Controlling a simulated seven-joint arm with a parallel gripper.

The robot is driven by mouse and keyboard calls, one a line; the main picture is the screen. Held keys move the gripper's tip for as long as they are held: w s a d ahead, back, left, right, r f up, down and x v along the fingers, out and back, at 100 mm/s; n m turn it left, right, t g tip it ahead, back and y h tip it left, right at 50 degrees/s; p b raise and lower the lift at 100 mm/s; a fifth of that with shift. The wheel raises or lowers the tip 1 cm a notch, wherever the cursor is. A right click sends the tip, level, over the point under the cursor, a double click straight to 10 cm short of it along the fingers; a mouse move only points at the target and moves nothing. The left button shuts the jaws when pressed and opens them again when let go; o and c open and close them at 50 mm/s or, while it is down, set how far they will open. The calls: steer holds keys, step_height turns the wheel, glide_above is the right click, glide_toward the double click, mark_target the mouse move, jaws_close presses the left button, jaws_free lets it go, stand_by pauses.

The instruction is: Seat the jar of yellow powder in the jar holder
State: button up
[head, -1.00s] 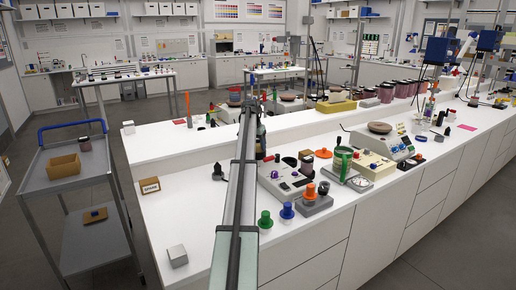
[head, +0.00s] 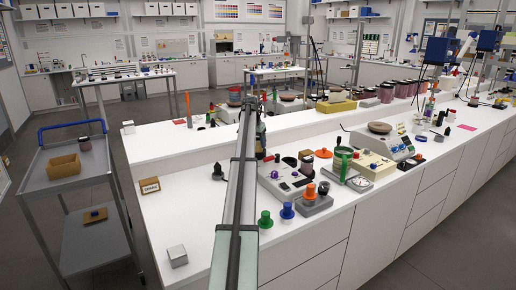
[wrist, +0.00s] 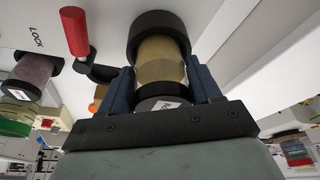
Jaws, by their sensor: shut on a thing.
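In the wrist view my gripper (wrist: 164,80) is shut on the jar of yellow powder (wrist: 161,58), with one blue finger on each side. The jar's black lid (wrist: 160,98), with a white label, faces the camera. The jar's far end meets a wide black ring (wrist: 160,25), which looks like the jar holder; how deep the jar sits in it cannot be told. A black lever with a red handle (wrist: 75,33) is beside the ring, near the word LOCK. In the head view my arm hides the jar and holder.
A second jar of pinkish powder (wrist: 37,75) is close by on the left in the wrist view. In the head view, instruments with coloured knobs (head: 290,180) stand right of my arm. The white bench (head: 190,215) has clear room left of it, with a small metal block (head: 178,256).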

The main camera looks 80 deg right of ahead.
steer(key=shift+r, duration=0.3)
steer(key=shift+r, duration=1.2)
steer(key=s+d, duration=0.2)
steer(key=s, duration=0.5)
steer(key=s+d, duration=0.2)
steer(key=s, duration=0.6)
steer(key=shift+d+f, duration=0.25)
steer(key=shift+f, duration=0.1)
steer(key=shift+f, duration=2.8)
